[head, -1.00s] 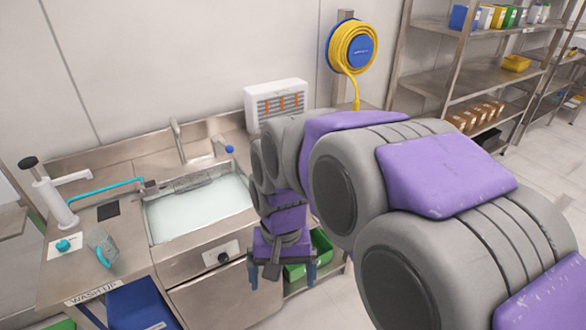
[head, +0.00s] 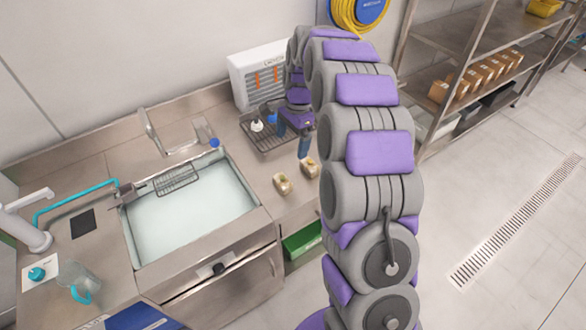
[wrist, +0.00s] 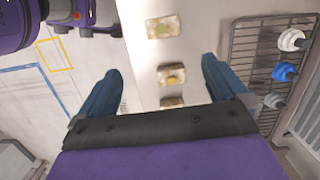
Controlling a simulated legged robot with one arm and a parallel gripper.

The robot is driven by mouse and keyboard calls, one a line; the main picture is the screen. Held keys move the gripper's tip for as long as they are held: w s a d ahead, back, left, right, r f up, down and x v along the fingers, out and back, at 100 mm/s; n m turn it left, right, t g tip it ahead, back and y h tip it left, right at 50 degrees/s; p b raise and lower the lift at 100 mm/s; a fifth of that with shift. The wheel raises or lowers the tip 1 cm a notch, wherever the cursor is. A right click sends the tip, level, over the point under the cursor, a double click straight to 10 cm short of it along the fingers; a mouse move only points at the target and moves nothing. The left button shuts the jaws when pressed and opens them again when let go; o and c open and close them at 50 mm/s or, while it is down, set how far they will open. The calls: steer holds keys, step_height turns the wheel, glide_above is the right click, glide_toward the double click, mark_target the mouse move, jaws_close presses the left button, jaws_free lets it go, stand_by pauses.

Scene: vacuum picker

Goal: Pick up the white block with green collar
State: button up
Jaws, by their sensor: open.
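My gripper (head: 293,138) is open and empty above the counter, beside the wire rack, with its blue fingers pointing down. In the wrist view its fingertips (wrist: 160,66) are wide apart, with small tan-and-white blocks on the counter in the gap between them. Several small pieces lie on the rack at the right of the wrist view: a white one (wrist: 290,40), one with a blue collar (wrist: 285,72) and a greyish-white one (wrist: 274,101). I cannot make out a green collar on any of them. In the head view a white piece (head: 257,125) shows on the rack.
The wire rack (head: 264,145) stands before a white wall-side unit (head: 262,72). Two tan blocks (head: 283,184) (head: 309,167) sit on the counter right of the water-filled sink (head: 190,215). A green bin (head: 302,240) is below. Shelving (head: 450,60) stands at right.

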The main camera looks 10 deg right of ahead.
steer(key=b, duration=0.3)
glide_above(285, 177)
steer(key=f, duration=1.1)
steer(key=shift+s+d+f, duration=0.25)
steer(key=shift+s+d, duration=0.15)
steer(key=a+f, duration=0.2)
steer(key=shift+a+f+b, duration=0.2)
steer(key=shift+f+b, duration=0.1)
steer(key=f, duration=0.2)
steer(key=f+b, duration=0.1)
steer(key=shift+d+f, duration=0.15)
steer(key=shift+d, duration=0.4)
steer(key=shift+c, duration=0.2)
